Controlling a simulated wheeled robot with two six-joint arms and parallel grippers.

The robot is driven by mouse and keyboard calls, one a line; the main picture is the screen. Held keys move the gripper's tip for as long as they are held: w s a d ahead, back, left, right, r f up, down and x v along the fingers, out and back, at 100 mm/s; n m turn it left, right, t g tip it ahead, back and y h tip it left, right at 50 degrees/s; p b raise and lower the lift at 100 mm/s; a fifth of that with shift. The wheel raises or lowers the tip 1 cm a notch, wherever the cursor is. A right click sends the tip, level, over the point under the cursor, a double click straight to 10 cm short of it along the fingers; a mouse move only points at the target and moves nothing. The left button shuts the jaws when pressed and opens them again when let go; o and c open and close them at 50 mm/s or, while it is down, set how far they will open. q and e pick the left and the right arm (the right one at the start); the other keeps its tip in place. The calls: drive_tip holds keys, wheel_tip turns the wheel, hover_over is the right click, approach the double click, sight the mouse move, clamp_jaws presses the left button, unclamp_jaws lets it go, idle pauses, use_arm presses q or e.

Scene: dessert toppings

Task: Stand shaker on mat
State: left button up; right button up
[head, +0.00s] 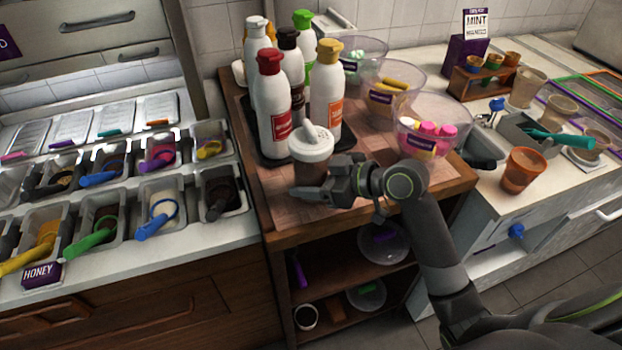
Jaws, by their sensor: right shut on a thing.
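The shaker (311,148) has a white domed lid with a spout and a clear body with brown contents. It looks roughly upright at the front left of the wooden cart top. My right gripper (318,182) is shut on its lower body from the right, and a finger crosses its front and hides its base. I cannot tell whether the base touches the surface. A dark mat (267,158) lies under the sauce bottles just behind the shaker. A pinkish tiled surface (276,186) covers the cart top around the gripper. My left gripper is not in view.
Several sauce bottles, including a red-capped one (272,100) and a yellow-capped one (327,95), stand close behind the shaker. A clear bowl of pink items (433,125) is to the right. Topping bins (160,205) line the left counter. The cart's front edge is near.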

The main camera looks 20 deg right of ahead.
drive_tip(key=shift+f, duration=0.2)
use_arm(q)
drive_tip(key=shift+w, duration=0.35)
use_arm(e)
drive_tip(key=shift+f, duration=0.2)
drive_tip(key=o, duration=0.9)
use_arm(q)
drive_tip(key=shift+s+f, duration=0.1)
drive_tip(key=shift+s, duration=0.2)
use_arm(e)
drive_tip(key=shift+o, duration=1.4)
drive_tip(key=shift+r, duration=0.1)
